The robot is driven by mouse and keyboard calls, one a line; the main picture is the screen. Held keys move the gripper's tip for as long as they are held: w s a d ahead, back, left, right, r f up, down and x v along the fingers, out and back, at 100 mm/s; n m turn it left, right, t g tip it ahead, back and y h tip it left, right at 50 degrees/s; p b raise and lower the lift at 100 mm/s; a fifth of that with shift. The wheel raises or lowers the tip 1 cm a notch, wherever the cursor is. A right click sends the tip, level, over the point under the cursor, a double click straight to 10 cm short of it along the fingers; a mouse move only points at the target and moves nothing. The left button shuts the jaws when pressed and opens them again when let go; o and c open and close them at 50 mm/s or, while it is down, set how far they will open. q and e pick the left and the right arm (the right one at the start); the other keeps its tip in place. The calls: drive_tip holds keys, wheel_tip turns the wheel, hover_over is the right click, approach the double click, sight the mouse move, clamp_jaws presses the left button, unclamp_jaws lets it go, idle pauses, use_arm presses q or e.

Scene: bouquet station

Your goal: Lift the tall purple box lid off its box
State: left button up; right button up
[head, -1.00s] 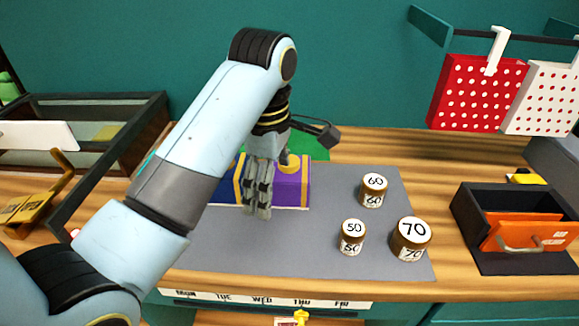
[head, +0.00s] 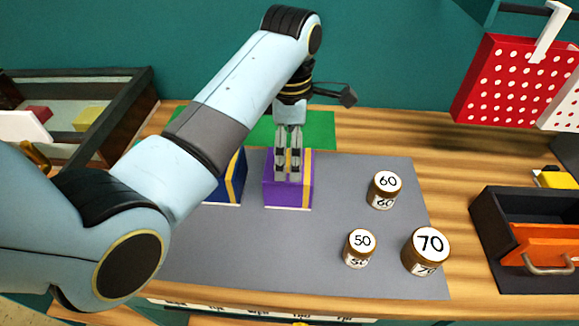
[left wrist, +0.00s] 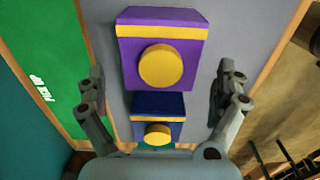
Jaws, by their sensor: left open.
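The tall purple box (head: 288,197) stands on the grey mat, with a yellow stripe on its right part. In the left wrist view its purple lid (left wrist: 190,50) has a yellow stripe and a round yellow knob (left wrist: 160,65). In the head view the knob is hidden behind my fingers. My left gripper (head: 289,180) points down over the purple box, open and empty. In the left wrist view its fingers are spread wide, with the purple lid between and ahead of them. I cannot tell the height gap. My right gripper is not in view.
A blue box (left wrist: 158,105) with a yellow knob stands beside the purple one, partly behind my arm in the head view. Jars marked 60 (head: 385,190), 50 (head: 359,248) and 70 (head: 427,250) stand to the right. A green mat (head: 320,128) lies behind.

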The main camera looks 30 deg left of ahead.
sight(289, 157)
use_arm(q)
wheel_tip(289, 157, down, 4)
drive_tip(key=shift+s+r+p, duration=0.1)
drive_tip(key=shift+p, duration=0.5)
drive_tip(key=shift+f, duration=0.6)
drive_tip(key=shift+c, duration=1)
drive_tip(key=c, duration=0.6)
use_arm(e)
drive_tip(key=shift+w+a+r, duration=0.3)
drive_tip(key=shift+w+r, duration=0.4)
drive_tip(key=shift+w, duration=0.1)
